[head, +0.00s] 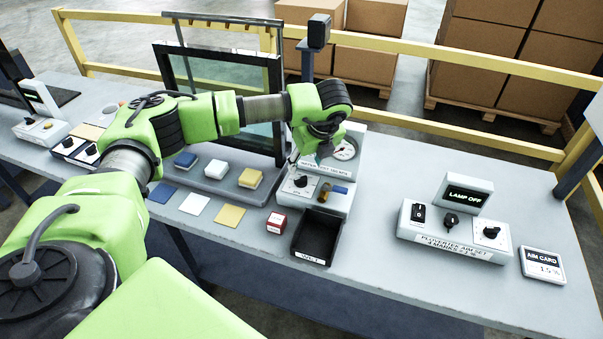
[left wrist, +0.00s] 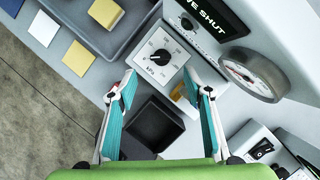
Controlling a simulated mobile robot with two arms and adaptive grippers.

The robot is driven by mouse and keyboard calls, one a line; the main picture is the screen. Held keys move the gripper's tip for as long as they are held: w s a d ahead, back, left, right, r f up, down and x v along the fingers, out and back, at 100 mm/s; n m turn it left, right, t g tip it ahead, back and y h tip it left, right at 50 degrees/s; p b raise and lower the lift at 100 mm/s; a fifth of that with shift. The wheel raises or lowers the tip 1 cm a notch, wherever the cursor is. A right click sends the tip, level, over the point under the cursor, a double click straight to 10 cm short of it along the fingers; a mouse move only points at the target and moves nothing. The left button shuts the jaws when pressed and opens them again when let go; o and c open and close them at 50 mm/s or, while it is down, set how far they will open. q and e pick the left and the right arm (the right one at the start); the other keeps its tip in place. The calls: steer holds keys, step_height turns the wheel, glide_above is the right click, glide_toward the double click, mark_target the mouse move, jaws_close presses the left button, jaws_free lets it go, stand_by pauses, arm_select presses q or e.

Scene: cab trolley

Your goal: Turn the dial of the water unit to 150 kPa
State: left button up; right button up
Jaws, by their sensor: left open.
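The water unit (head: 330,203) stands at the middle of the bench, with a sign reading about 150 kPa partly behind my wrist. Its black dial (left wrist: 160,57) sits on a white kPa scale plate in the left wrist view; it also shows in the head view (head: 300,182). I cannot read its setting exactly. A round gauge (left wrist: 252,76) and a black display ending in "SHUT" (left wrist: 207,17) are on the unit. My left gripper (left wrist: 159,73) is open and empty, its teal fingers spread either side of the dial plate, apparently above it. My right gripper is not in view.
A yellow-brown valve handle (head: 325,192) sits right of the dial. A dark-framed glass panel (head: 222,80) rises behind. A lamp unit (head: 455,230) is at the right.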

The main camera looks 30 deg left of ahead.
mark_target(300, 178)
arm_select(q)
steer(key=p+x, duration=0.1)
steer(key=x, duration=0.8)
steer(key=shift+d+p, duration=0.15)
steer(key=shift+p, duration=0.2)
steer(key=c, duration=1.1)
